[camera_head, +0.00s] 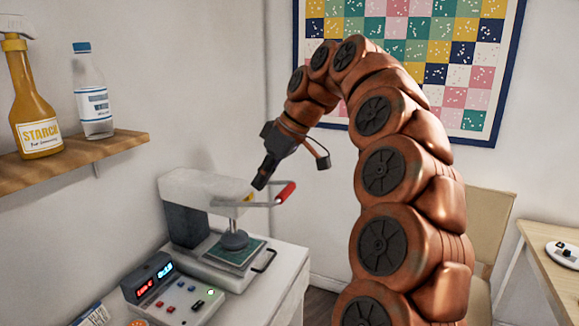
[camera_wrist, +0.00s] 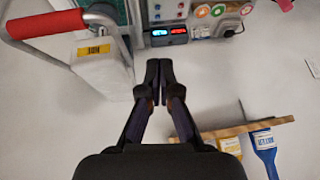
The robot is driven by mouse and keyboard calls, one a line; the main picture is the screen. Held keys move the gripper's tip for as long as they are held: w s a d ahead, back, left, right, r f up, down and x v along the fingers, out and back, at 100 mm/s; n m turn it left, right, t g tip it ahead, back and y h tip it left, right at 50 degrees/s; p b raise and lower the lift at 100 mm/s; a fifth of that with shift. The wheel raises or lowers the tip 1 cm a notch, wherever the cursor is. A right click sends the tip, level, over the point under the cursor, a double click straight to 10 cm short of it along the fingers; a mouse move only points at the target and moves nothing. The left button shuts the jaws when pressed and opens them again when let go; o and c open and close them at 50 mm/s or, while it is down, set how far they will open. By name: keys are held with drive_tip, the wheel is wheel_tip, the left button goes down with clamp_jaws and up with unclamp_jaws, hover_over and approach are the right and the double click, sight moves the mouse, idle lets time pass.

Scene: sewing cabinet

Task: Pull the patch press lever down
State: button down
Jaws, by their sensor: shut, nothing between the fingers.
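The patch press (camera_head: 205,198) is a white and grey machine on the cabinet top, with a round pressing head (camera_head: 235,240) above a green pad (camera_head: 238,252). Its lever (camera_head: 285,192) has a red grip on a grey bar and stands out at the press's upper front. The red grip (camera_wrist: 48,24) also shows at the upper left of the wrist view. My gripper (camera_head: 261,184) is shut and empty, pointing down just behind and left of the red grip in the head view. In the wrist view my gripper's fingertips (camera_wrist: 160,64) are together, apart from the grip.
A control box (camera_head: 165,290) with red and blue displays stands in front of the press. A chair (camera_head: 490,225) and a table (camera_head: 550,250) are at right.

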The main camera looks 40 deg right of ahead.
drive_tip(key=d+r+t+p, duration=0.2)
drive_tip(key=d+r+p, duration=0.35)
drive_tip(key=d, duration=0.85)
drive_tip(key=b, duration=0.3)
hover_over(290, 192)
drive_tip(key=shift+h, duration=0.3)
drive_tip(key=shift+w+a+f, duration=0.1)
drive_tip(key=shift+w+f, duration=0.05)
drive_tip(key=shift+f, duration=1.45)
drive_tip(key=shift+w+a+f, duration=0.1)
drive_tip(key=shift+f, duration=1.45)
drive_tip(key=shift+s+d+f+p, duration=0.1)
drive_tip(key=shift+f+p, duration=0.3)
drive_tip(key=shift+f, duration=0.65)
drive_tip(key=shift+s+d+f+p, duration=0.1)
drive_tip(key=shift+f+p, duration=0.25)
drive_tip(key=shift+f, duration=0.7)
